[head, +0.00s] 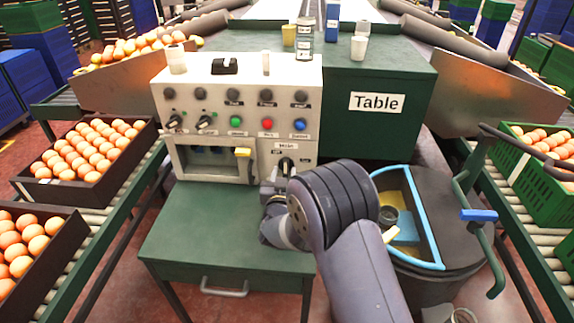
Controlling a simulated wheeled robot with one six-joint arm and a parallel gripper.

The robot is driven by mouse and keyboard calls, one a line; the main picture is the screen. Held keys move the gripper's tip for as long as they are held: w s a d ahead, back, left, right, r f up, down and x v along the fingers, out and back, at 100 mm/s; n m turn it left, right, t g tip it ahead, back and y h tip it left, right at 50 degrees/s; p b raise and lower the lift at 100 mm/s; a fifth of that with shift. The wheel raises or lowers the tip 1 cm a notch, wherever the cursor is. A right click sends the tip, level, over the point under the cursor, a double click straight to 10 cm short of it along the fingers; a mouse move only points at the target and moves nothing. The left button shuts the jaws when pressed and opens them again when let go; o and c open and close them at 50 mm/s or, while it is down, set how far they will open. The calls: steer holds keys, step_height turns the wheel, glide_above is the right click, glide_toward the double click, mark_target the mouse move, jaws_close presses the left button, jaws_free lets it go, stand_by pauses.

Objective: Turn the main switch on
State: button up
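The main switch (286,166) is a dark rotary knob at the lower right of the cream control panel (305,110). A small label reading "MAIN" sits above it, with smaller marks beside it too small to read surely. My gripper (283,182) is at the front of the panel, just below the knob. My arm hides much of the gripper and its fingers. I cannot tell whether the fingers touch the knob or how far they are apart.
The panel carries green (235,121), red (267,123) and blue (299,124) buttons and several dark knobs. A yellow-handled part (243,152) sits left of the switch. A green table (190,225) lies below.

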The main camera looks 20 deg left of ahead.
mark_target(285, 164)
steer(key=shift+x, duration=2.2)
steer(key=shift+c, duration=0.4)
jaws_close()
